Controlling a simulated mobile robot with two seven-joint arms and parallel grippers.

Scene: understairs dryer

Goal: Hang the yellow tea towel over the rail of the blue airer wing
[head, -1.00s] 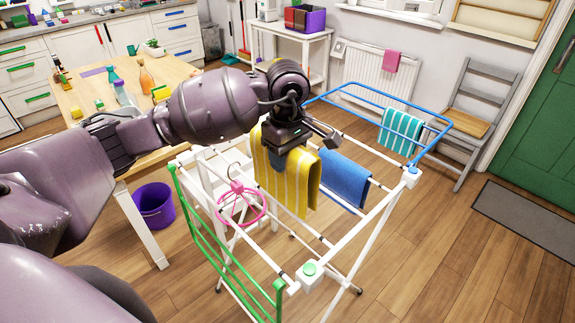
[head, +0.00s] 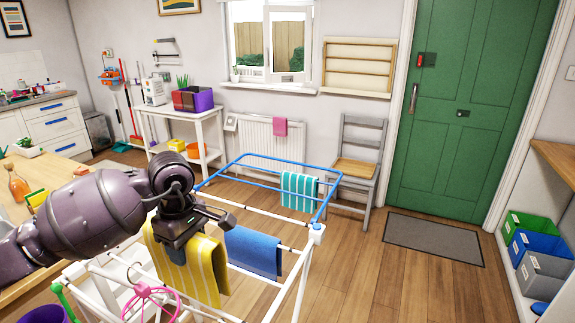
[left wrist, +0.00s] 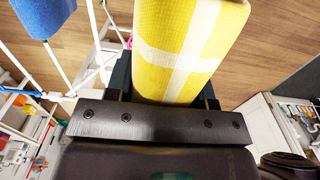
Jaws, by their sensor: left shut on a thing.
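The yellow tea towel (head: 207,272) with white stripes hangs from my left gripper (head: 186,236), which is shut on its upper part above the white body of the airer. In the left wrist view the yellow tea towel (left wrist: 162,50) comes out from between the jaws, whose fingertips are largely hidden. The blue airer wing (head: 329,200) is folded out level, farther back and to the right of the gripper. A teal-and-white striped towel (head: 298,190) hangs over the wing at its right. My right gripper is out of view.
A blue towel (head: 253,252) hangs on the airer just right of the yellow one. A pink hanger (head: 150,296) is on the near side. A radiator (head: 262,143) and grey chair (head: 361,160) stand behind the wing. Floor to the airer's right is clear.

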